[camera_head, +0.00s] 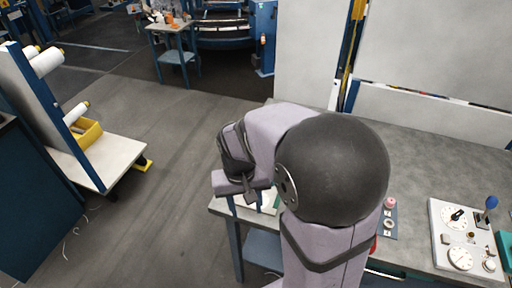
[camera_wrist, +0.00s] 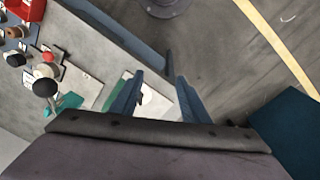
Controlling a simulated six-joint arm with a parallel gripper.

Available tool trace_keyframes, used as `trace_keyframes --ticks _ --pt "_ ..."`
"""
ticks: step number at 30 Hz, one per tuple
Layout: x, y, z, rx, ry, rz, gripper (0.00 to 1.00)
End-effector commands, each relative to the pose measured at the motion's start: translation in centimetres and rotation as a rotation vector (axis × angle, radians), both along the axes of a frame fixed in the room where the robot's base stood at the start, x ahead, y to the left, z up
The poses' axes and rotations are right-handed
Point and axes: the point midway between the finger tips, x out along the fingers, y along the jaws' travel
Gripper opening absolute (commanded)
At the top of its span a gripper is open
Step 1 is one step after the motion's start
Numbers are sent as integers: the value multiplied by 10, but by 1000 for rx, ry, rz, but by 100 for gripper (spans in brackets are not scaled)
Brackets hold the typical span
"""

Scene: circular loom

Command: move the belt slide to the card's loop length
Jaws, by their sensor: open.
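My gripper (camera_wrist: 160,77) is open and empty in the wrist view, its two blue-grey fingers apart. It hangs at the table's near left edge, and a white sheet or panel with a green part (camera_wrist: 113,96) shows behind and beside the fingers, possibly the card. In the head view my gripper (camera_head: 245,190) is seen from behind, and a white and green piece (camera_head: 268,201) is partly hidden by my arm. I cannot pick out the belt slide or read a loop length in either view.
A dial panel (camera_head: 451,240) with a blue-knobbed lever (camera_head: 491,202) stands at the right of the grey table (camera_head: 420,155). Small spools (camera_head: 389,203) sit on a numbered blue mat (camera_head: 390,229). The wrist view shows a black ball knob (camera_wrist: 45,88).

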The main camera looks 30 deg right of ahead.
Motion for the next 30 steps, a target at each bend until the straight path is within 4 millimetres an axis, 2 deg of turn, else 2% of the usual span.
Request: trace_keyframes --ticks 1,6,12,15,21,30 --pt "21 -8 -4 -17 -7 -71 42" --pt "90 -39 -5 -86 -53 -355 42" --pt "159 -79 -11 -166 -136 -698 42" --pt "185 -98 -15 -198 -183 -850 42" --pt "217 -124 -20 -238 -260 -1064 42" --pt "227 -135 -20 -251 -295 -1149 42"
